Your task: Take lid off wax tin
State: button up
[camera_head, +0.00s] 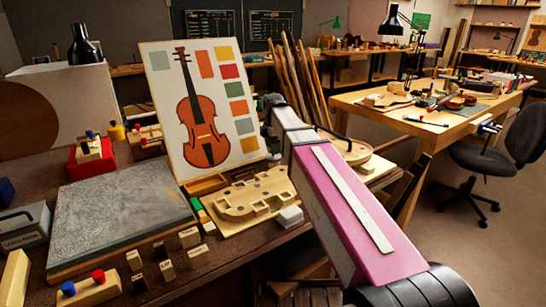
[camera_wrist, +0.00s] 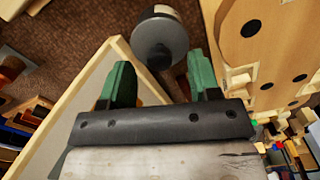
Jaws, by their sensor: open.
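My gripper (camera_wrist: 155,78) is open, with its two green fingers spread apart and nothing between their tips. In the wrist view a round grey-topped object (camera_wrist: 160,42) with a dark side and a pale band lies just beyond the fingertips, in the gap's direction. It may be the wax tin with its lid on, but I cannot tell for sure. In the head view my gripper (camera_head: 268,102) shows only partly, beside the right edge of the violin picture board. That round object cannot be made out in the head view.
The violin picture board (camera_head: 200,150) stands upright next to my gripper. A grey stone slab (camera_head: 115,215) and several small wooden blocks occupy the bench front.

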jog(key=shift+f, duration=0.65)
jog(key=c, duration=1)
jog(key=shift+r, duration=0.15)
